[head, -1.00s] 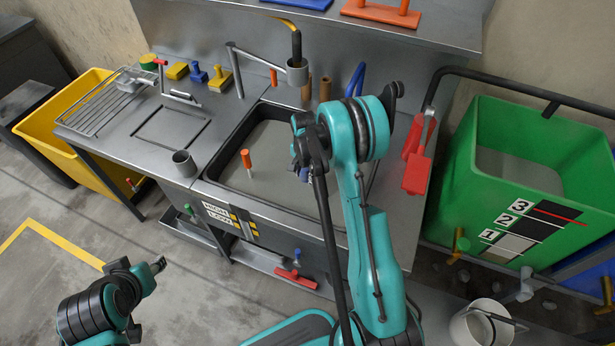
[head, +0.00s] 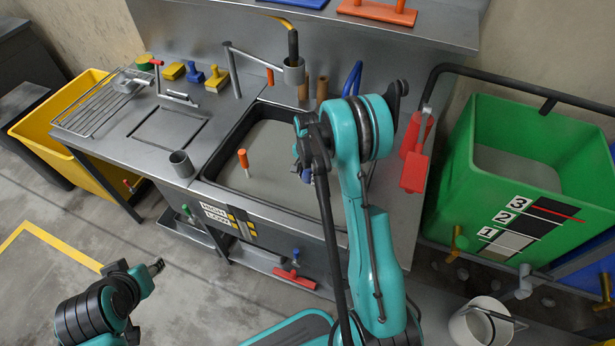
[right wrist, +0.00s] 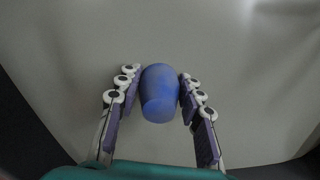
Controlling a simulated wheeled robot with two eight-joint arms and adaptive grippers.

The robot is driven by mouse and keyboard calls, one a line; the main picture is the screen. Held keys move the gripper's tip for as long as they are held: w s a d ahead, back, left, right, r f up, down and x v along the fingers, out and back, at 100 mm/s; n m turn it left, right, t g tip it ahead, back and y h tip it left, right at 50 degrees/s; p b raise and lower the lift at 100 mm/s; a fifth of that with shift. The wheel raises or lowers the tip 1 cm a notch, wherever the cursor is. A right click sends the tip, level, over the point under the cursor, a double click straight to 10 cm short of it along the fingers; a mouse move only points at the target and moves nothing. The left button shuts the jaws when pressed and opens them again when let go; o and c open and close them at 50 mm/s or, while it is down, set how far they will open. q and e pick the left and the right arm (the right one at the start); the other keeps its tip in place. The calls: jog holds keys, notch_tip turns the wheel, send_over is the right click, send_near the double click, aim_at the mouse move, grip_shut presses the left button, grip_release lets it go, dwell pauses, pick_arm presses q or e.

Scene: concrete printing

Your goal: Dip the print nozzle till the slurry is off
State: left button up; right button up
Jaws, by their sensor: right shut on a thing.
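My right gripper (right wrist: 160,98) is shut on a blue rounded piece (right wrist: 160,92), with a finger on each side of it. I take this to be the top of the print nozzle; its lower part is hidden beneath. In the head view the right gripper (head: 303,160) is over the sunken basin (head: 222,187), largely covered by my own arm, with a bit of blue below it. The basin holds grey, smooth slurry or water (head: 270,150). I cannot tell how deep the piece sits. My left gripper (head: 156,266) is low at the left, away from the bench, its jaws too small to read.
An orange-handled tool (head: 243,160) stands in the basin's left part. A metal cup (head: 181,163) is on the bench left of the basin, near a HIGH/LOW label (head: 215,213). A white bucket (head: 478,322) is on the floor.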

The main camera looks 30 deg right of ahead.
jog(key=shift+w+a, duration=0.55)
jog(key=shift+w, duration=0.15)
jog(key=shift+s+d, duration=0.1)
jog(key=shift+s+d+b, duration=0.3)
jog(key=shift+s+d, duration=0.25)
jog(key=shift+s, duration=0.15)
jog(key=shift+w+a, duration=0.65)
jog(key=shift+w, duration=0.15)
jog(key=shift+s+d, duration=0.1)
